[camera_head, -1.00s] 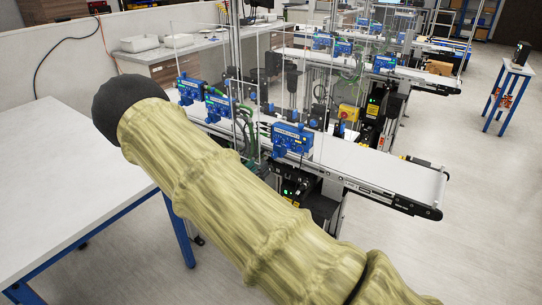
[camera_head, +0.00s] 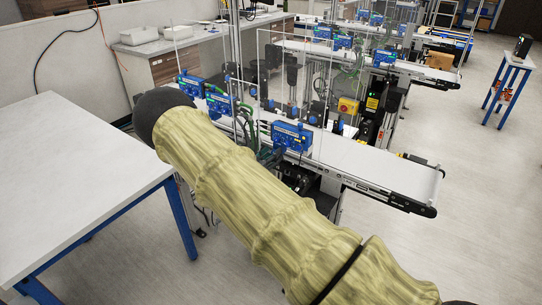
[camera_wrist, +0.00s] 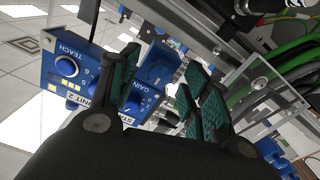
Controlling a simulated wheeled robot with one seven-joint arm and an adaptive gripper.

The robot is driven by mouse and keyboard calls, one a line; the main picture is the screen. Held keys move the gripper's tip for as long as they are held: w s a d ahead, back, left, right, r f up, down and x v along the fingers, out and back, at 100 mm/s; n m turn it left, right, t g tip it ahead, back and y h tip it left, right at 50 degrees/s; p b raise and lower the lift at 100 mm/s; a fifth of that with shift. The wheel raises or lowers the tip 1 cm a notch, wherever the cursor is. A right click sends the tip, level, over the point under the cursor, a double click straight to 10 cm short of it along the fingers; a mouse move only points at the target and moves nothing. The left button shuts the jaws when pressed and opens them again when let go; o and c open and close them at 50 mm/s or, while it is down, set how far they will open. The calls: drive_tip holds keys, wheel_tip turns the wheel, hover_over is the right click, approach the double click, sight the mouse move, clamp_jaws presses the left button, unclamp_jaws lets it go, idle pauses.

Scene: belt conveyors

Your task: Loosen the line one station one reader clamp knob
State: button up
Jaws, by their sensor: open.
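In the wrist view, my gripper (camera_wrist: 160,85) is open, with its green-padded fingers apart and nothing held between them. A blue part (camera_wrist: 157,66), which may be the clamp knob, shows in the gap between the fingertips. I cannot tell whether the fingers touch it. To the left is a tilted blue reader box (camera_wrist: 68,72) marked TEACH and GAIN, with small dials; the left finger hides part of it. In the head view, several blue reader boxes, one of them in front (camera_head: 291,137), stand along the nearest conveyor. My arm hides my gripper there.
The nearest belt conveyor (camera_head: 390,174) has clear panels and metal posts around its readers. A white table (camera_head: 70,165) stands at the left. Open floor lies at the right.

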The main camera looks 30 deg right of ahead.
drive_tip(key=c, duration=1)
drive_tip(key=shift+f+n+b, duration=0.1)
drive_tip(key=shift+n+b, duration=0.3)
drive_tip(key=shift+b, duration=0.15)
drive_tip(key=shift+c, duration=0.2)
drive_tip(key=n+b, duration=0.6)
drive_tip(key=n, duration=1.3)
drive_tip(key=shift+b, duration=0.4)
